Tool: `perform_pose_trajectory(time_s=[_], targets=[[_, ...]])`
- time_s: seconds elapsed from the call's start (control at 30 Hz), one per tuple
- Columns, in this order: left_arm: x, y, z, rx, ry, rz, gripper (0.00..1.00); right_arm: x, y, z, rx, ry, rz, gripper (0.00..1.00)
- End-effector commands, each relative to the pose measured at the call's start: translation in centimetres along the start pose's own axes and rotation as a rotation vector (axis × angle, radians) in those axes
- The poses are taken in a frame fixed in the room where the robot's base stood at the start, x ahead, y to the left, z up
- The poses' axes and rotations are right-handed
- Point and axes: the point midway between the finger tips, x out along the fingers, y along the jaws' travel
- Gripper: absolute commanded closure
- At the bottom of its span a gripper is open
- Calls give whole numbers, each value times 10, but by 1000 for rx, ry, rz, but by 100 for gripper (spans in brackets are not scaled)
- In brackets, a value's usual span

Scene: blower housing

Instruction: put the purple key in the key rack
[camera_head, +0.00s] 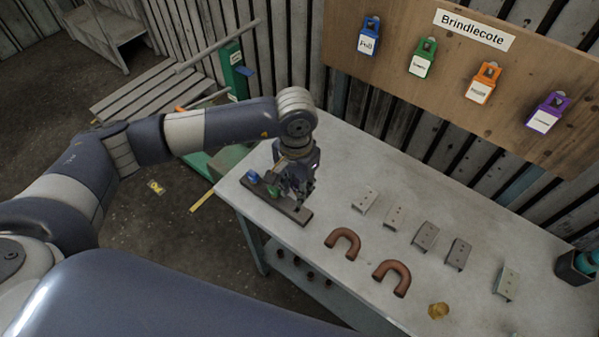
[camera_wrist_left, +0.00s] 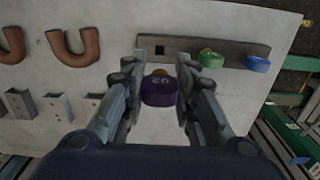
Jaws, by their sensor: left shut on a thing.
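The purple key (camera_wrist_left: 160,92), with a rounded head marked with what looks like "92", is between the fingers of my left gripper (camera_wrist_left: 159,100) in the left wrist view. The gripper is shut on it. In the head view my left gripper (camera_head: 296,192) is over the key rack and hides the purple key. The key rack (camera_head: 301,216) is a dark bar at the left end of the table; it also shows in the wrist view (camera_wrist_left: 182,47). A green key (camera_wrist_left: 210,57) and a blue key (camera_wrist_left: 258,63) sit in it. An empty square hole shows near its other end. My right gripper is out of view.
The pale table (camera_head: 340,280) holds two brown U-shaped pipes (camera_head: 343,243), several metal brackets (camera_head: 426,236) and a brass-coloured piece (camera_head: 438,311). A wooden board (camera_head: 400,25) behind carries several coloured lock-like tags. A dark holder (camera_head: 574,267) stands at the right end.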

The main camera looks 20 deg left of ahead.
Motion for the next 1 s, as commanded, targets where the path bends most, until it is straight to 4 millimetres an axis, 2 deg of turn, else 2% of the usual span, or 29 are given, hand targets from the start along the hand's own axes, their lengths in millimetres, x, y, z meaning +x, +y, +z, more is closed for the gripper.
perform_pose_trajectory(time_s=[0.1, 0.3, 0.67, 1.0], targets=[[4, 0, 0, 0, 0, 0, 94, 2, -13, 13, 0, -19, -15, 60], [13, 0, 0, -1, 2, 1, 94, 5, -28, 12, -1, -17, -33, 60], [34, 0, 0, -3, 1, 0, 94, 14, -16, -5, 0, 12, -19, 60], [55, 0, 0, -2, 1, 1, 94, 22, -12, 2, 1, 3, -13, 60]])
